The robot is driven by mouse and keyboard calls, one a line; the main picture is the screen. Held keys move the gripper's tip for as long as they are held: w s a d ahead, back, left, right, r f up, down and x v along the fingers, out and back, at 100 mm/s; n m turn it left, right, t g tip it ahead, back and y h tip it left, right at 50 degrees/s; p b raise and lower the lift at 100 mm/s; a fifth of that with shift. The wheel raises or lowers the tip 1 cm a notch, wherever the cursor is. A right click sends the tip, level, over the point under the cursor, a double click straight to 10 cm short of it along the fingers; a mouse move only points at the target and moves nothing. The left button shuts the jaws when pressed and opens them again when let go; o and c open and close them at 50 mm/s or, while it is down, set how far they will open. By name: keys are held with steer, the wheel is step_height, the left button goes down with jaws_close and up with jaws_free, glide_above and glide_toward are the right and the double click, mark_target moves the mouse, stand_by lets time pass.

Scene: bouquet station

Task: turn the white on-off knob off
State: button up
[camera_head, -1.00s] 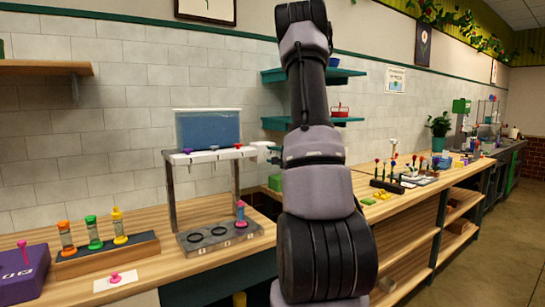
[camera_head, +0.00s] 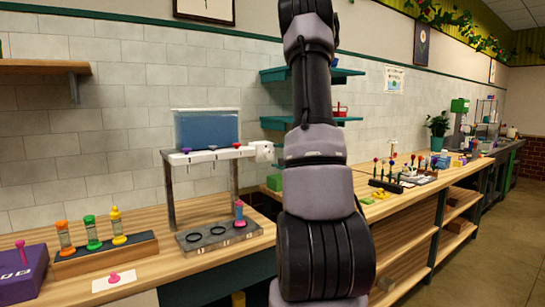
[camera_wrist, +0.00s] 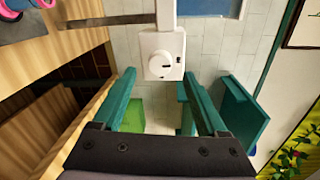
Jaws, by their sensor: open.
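The white on-off knob (camera_wrist: 160,66) is a round dial on a white box (camera_wrist: 154,42) and sits in the upper middle of the wrist view. A small dark mark shows at its right side; I cannot tell which setting it points to. In the head view the white box (camera_head: 264,151) is at the right end of the white dispenser rail (camera_head: 210,155), just left of my arm. My gripper (camera_wrist: 160,77) is open, its two teal fingers pointing towards the knob, one on each side, with nothing between them. Contact is not visible. My arm hides the gripper in the head view.
A blue tank (camera_head: 207,129) stands on the rail. Below it, a grey rack (camera_head: 219,233) with rings holds one tube (camera_head: 239,212). Several coloured tubes stand in a wooden holder (camera_head: 106,257) at left. Teal shelves (camera_head: 285,123) are behind my arm.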

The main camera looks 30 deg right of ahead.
steer(key=s, duration=0.6)
steer(key=shift+s+r, duration=0.2)
steer(key=shift+s, duration=0.05)
steer(key=a+r+n+g+y, duration=0.2)
steer(key=a+r+n+y, duration=0.15)
steer(key=a, duration=0.45)
steer(key=a+r+n+g+y, duration=0.1)
steer(key=a+r+n+y, duration=0.1)
steer(key=a+y, duration=0.35)
steer(key=s+a+r+n+g, duration=0.1)
steer(key=s+a+n+g, duration=0.55)
steer(key=a, duration=0.95)
steer(key=s+r+n+h, duration=0.3)
steer(key=s+h, duration=0.4)
steer(key=s, duration=0.5)
steer(key=shift+s+r+h, duration=0.3)
steer(key=shift+s+r, duration=0.05)
steer(key=shift+r, duration=0.05)
